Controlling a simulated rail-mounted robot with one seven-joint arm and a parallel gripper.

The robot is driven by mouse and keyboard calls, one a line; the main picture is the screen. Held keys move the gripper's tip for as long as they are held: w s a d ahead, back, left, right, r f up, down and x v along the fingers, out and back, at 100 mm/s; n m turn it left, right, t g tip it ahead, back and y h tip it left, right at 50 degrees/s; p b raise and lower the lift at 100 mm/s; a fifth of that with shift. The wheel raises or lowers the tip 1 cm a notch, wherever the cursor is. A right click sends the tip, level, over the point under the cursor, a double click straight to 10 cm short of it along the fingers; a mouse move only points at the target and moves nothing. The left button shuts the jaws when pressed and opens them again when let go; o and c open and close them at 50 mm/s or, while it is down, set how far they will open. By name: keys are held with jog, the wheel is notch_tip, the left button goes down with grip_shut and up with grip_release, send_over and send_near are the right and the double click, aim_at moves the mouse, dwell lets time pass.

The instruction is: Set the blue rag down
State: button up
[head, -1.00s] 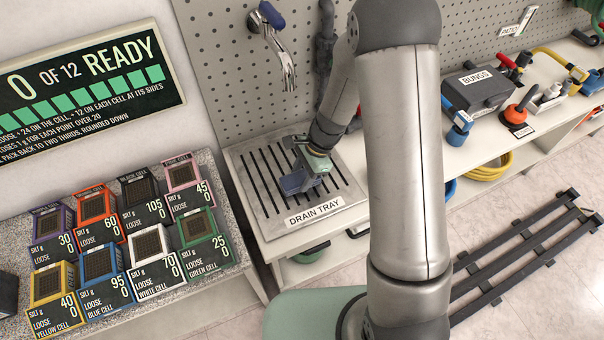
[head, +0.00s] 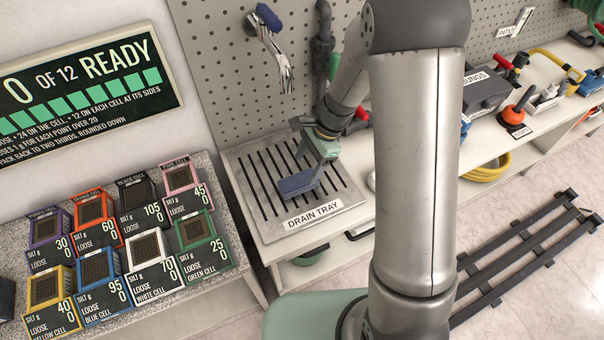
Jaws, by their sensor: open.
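The blue rag (head: 298,185) lies as a small folded dark-blue block on the slatted drain tray (head: 345,195), near the tray's front middle. My gripper (head: 319,160) is open, just behind and above the rag's right end. From this angle its fingers overlap the rag's edge, and I cannot tell whether they still touch it. The far side of the rag is partly hidden by the gripper.
A tap (head: 270,40) hangs from the pegboard behind the tray. Several coloured filter cells stand on the speckled counter at left, including the green cell (head: 195,232). The bench (head: 480,150) at right holds tools and a bungs box (head: 487,90).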

jog(key=s+v, duration=0.1)
jog(key=v, duration=0.5)
jog(key=s+d+r+n+h, duration=0.1)
jog(key=s+d+r+n, duration=0.1)
jog(key=s, duration=0.4)
jog(key=s+d+r+n+t+h, duration=0.1)
jog(key=s+d+r+n, duration=0.2)
jog(key=s+n, duration=0.4)
jog(key=s+d+r+n+t+h, duration=0.1)
jog(key=s+d+r+n+h, duration=0.1)
jog(key=s+r+n, duration=0.2)
jog(key=s, duration=0.2)
jog(key=shift+s+d+r+n, duration=0.25)
jog(key=shift+d+r+n, duration=0.05)
jog(key=shift+r+n, duration=0.1)
